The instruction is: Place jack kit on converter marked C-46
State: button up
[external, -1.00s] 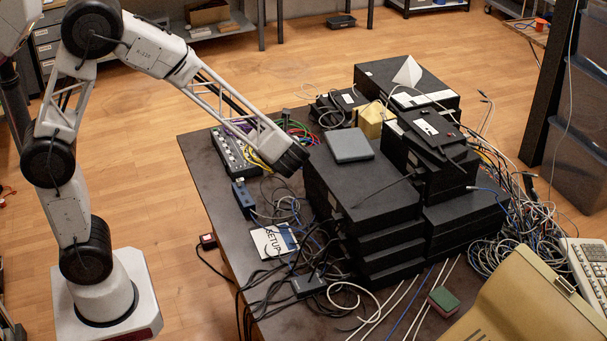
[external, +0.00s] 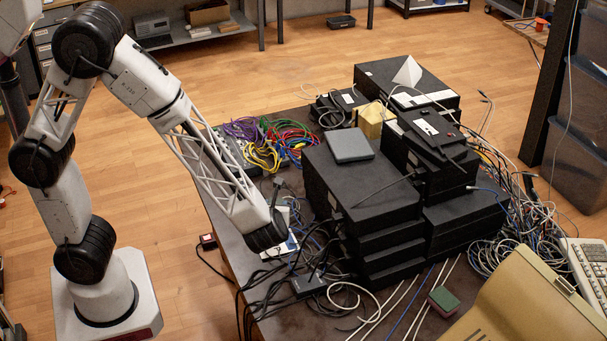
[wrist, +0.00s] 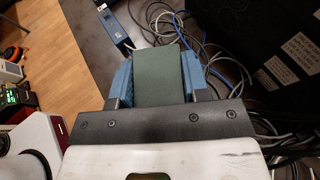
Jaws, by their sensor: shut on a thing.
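My gripper (wrist: 158,85) is shut on a dark green block, which may be the jack kit (wrist: 159,75); its blue fingers press on the block's two sides. In the external view the dark end of my arm (external: 266,238) is over the left part of the table, left of the black stack; the fingers and the block are hidden there. A slim blue box with a pale label (wrist: 117,27) lies beyond the left finger in the wrist view; it may be a converter. No C-46 mark is legible.
The tall stack of black boxes (external: 362,200) stands close on the right, with a grey flat case (external: 349,146) on top. Dark cables (external: 265,290) tangle in front. Coloured cables (external: 265,150) lie behind. A green and red block (external: 443,301) lies at the front right.

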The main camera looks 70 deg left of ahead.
jog(key=s+d+f+m+t+h, duration=0.2)
jog(key=s+d+f, duration=0.4)
jog(key=s+d, duration=0.4)
jog(key=shift+s+f+m+t, duration=0.25)
jog(key=shift+s+m+t, duration=0.35)
jog(key=shift+s, duration=0.2)
jog(key=shift+w+d, duration=0.1)
jog(key=shift+d, duration=0.05)
send_over(309, 282)
jog(key=shift+f, duration=0.7)
jog(key=shift+f, duration=1.8)
jog(key=shift+f, duration=0.1)
jog(key=o, duration=1)
